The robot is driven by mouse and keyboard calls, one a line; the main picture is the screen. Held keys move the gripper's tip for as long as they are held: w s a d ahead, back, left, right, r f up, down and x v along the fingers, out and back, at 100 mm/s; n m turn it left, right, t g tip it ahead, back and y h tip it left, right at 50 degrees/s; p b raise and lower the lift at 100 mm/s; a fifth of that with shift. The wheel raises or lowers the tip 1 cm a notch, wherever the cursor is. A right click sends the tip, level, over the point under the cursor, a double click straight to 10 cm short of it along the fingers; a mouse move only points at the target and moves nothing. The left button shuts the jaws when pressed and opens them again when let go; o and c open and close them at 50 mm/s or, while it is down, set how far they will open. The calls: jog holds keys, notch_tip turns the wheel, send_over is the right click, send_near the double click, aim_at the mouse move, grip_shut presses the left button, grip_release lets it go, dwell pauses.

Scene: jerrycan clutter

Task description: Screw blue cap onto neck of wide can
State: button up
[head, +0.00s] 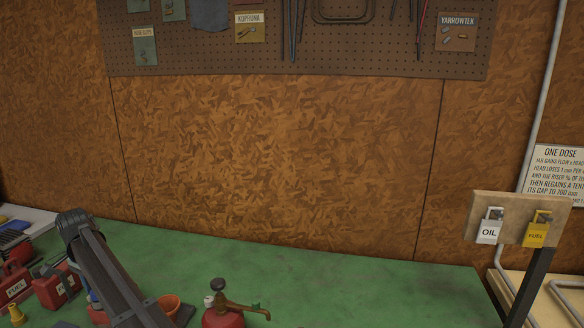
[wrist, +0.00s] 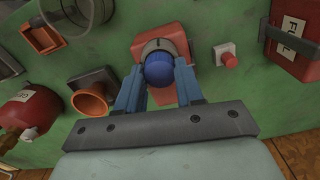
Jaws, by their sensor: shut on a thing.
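My gripper (wrist: 159,82) shows in the wrist view, its two blue fingers closed on the sides of a round blue cap (wrist: 159,69). Right behind the cap is a grey round collar (wrist: 153,47), which looks like the neck of a red can (wrist: 175,32). The can is seen from above and partly hidden by the cap and fingers; I take it to be the wide can. The cap appears lined up over the collar, but I cannot tell whether it touches or is threaded on. In the head view the fingers and cap are not visible.
In the wrist view an orange funnel (wrist: 90,102) and a round red container (wrist: 28,112) lie left. A white block with a red knob (wrist: 227,58) and a red fuel can (wrist: 292,40) stand right. In the head view the green bench (head: 350,290) is bare toward the right.

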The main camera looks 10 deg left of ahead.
jog(key=shift+m, duration=1.1)
jog(key=m, duration=0.5)
jog(key=o, duration=0.7)
jog(key=shift+c, duration=0.2)
jog(key=shift+r, duration=0.15)
jog(key=shift+r, duration=1.3)
jog(key=shift+o, duration=0.5)
